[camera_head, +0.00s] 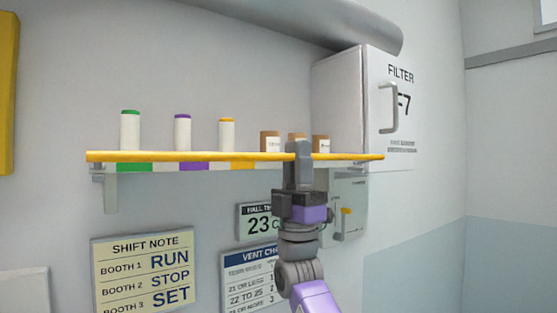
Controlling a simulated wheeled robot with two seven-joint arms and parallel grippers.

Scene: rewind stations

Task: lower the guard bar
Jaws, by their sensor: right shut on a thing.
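The yellow guard bar (200,156) runs level along the front edge of the wall shelf, from its left end to just in front of the filter cabinet. My right gripper (299,150) reaches up from below and is shut on the bar, right of its middle. The fingers hide a short piece of the bar and part of the middle brown container. My left gripper is not in view.
White spools with green (130,130), purple (182,132) and orange (227,133) tops stand on the shelf, left of small brown containers (271,141). The filter cabinet (340,95) is at right. Below hang a shift note (143,272) and a grey wall box (349,205).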

